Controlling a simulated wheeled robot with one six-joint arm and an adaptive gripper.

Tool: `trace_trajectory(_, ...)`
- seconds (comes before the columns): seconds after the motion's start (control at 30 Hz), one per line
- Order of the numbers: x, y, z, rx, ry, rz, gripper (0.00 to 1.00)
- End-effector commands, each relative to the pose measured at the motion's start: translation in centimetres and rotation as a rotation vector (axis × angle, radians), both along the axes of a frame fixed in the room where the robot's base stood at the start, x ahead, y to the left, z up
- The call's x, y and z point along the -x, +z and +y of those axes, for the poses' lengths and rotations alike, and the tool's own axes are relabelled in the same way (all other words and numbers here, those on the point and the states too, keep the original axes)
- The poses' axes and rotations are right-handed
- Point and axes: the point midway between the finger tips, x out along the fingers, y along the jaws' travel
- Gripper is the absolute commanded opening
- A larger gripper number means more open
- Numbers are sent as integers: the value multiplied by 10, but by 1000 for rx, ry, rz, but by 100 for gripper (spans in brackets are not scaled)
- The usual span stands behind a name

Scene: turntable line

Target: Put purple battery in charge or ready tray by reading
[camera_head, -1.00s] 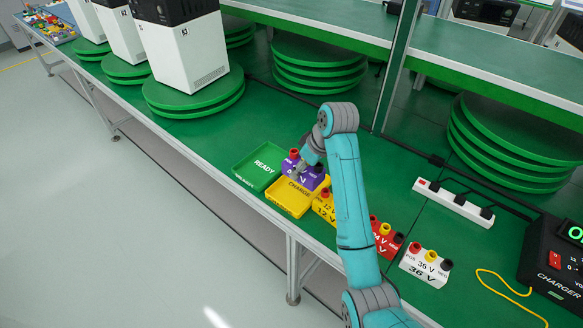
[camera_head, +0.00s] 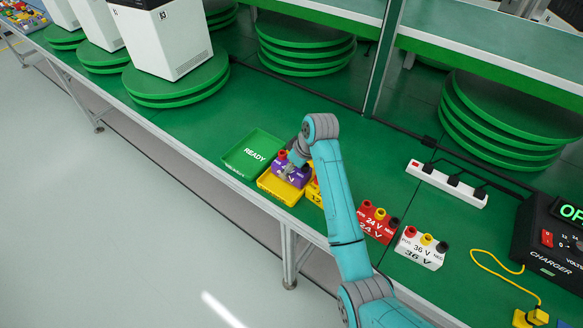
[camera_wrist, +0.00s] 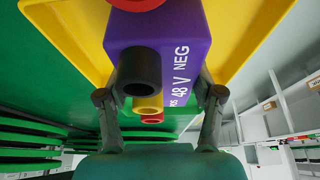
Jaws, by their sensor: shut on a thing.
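The purple battery (camera_head: 290,171), marked 48 V, is in my gripper (camera_head: 291,166) at the yellow tray (camera_head: 277,193). It covers most of the tray's floor in the head view; I cannot tell whether it touches the floor. In the wrist view the purple battery (camera_wrist: 185,55) is between the two fingers of my gripper (camera_wrist: 160,97), with the yellow tray (camera_wrist: 66,22) around it. Its red, yellow and black terminals show there. The green tray marked READY (camera_head: 243,165) is empty, just left of the yellow one.
A yellow battery (camera_head: 314,192) is partly hidden by my arm. A red 24 V battery (camera_head: 377,222) and a white 36 V battery (camera_head: 421,247) stand to the right. A power strip (camera_head: 447,184) and a black charger (camera_head: 548,243), its display partly cut off, are further right.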

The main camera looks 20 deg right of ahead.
Motion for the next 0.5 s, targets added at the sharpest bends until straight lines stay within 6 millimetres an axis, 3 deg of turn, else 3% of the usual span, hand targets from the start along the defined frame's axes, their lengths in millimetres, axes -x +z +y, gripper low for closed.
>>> trace_trajectory(0.47,0,-7,0,0,1,-2,0)
trace_trajectory(0.5,0,-8,0,-1,0,-1,74)
